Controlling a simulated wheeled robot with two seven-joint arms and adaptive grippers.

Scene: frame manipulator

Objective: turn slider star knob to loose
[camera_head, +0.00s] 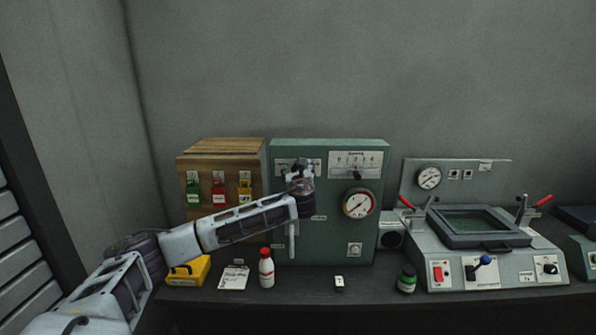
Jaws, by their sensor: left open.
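A green upright cabinet (336,228) stands at the back of the bench. A small dark knob (357,174) shows under a numbered scale plate (355,159) at its upper right. A second plate (282,163) at its upper left is partly covered by my gripper. I cannot tell for sure which knob is the slider star knob; one may be hidden behind the gripper. My left gripper (301,166) is open in front of the cabinet's upper left, left of the visible dark knob. Contact with the panel cannot be made out. My right gripper is not in view.
A round gauge (358,203) sits on the cabinet. A wooden box (221,163) with coloured tags is left of it. A red-capped bottle (266,271), a green jar (406,281) and a yellow case (188,271) stand in front. A grey machine (455,270) is at right.

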